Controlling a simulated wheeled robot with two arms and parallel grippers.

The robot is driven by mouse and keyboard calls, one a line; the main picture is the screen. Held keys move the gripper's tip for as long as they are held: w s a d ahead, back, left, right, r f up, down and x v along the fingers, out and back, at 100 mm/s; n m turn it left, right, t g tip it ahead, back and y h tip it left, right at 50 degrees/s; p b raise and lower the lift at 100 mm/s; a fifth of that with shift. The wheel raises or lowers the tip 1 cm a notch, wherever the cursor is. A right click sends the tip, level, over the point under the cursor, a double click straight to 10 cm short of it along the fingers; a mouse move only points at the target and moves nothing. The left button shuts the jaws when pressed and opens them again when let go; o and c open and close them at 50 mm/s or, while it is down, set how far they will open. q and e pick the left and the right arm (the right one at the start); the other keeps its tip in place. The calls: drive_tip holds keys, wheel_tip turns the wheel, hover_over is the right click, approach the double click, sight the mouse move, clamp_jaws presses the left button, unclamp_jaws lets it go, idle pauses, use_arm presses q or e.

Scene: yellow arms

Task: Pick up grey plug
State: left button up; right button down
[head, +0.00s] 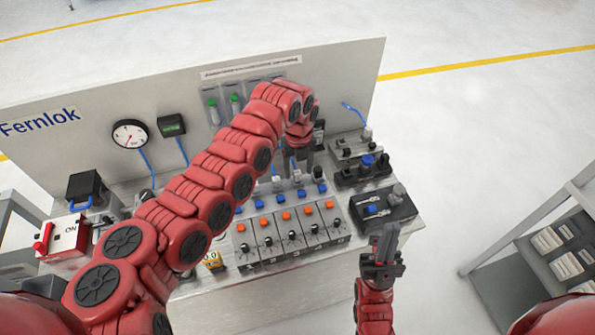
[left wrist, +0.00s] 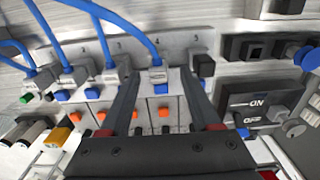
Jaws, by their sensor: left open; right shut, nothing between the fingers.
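Several grey plugs with blue cables stand in a row of sockets along the back of the module bank. In the left wrist view, one grey plug (left wrist: 157,76) sits between the fingertips of my left gripper (left wrist: 160,82), with a gap visible on either side. The left gripper is open. In the head view, my left gripper (head: 310,160) is above the back of the bank, partly hidden by its own arm. A grey plug (head: 296,178) shows just below it. My right gripper (head: 383,257) is shut and empty, in front of the bench's right part.
The modules carry orange buttons (head: 286,215) and blue buttons. A black ON/OFF box (head: 384,208) stands to their right, with a valve block (head: 362,169) behind it. A gauge (head: 130,135) is on the upright panel. A shelf (head: 555,250) stands at the far right.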

use_arm(q)
drive_tip(key=shift+s+a+f+p, duration=0.1)
drive_tip(key=shift+s+f+p, duration=0.1)
drive_tip(key=shift+f, duration=0.3)
drive_tip(key=shift+s+f+p, duration=0.1)
drive_tip(key=shift+f+p, duration=0.1)
drive_tip(key=shift+f, duration=0.3)
drive_tip(key=shift+w+f, duration=0.2)
drive_tip(key=shift+f, duration=0.2)
